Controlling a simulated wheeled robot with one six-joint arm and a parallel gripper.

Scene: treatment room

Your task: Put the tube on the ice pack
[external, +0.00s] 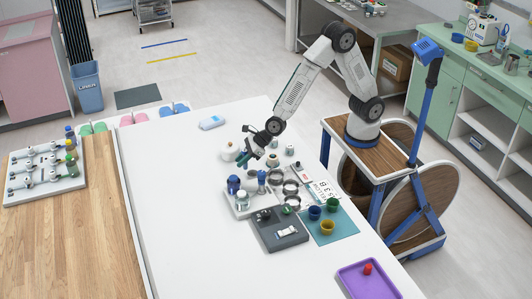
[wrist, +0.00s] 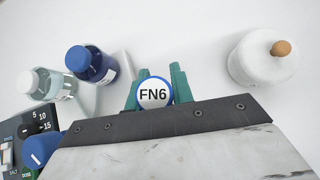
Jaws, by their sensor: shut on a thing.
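My gripper (external: 243,158) hangs above the white table (external: 180,200), beside the small white tray of bottles. In the wrist view its teal fingers (wrist: 155,90) are shut on the tube (wrist: 153,93), whose round white top has a blue rim and reads FN6. The tube's body is hidden below its top, and I cannot make it out clearly in the external view. A small pale blue pack (external: 211,122), apparently the ice pack, lies flat on the table beyond the gripper, apart from it. It is outside the wrist view.
A blue-capped bottle (wrist: 90,63) and a clear bottle (wrist: 42,84) stand beside the gripper. A white jar with a wooden knob (wrist: 262,58) stands on the other side. The table's left part is clear.

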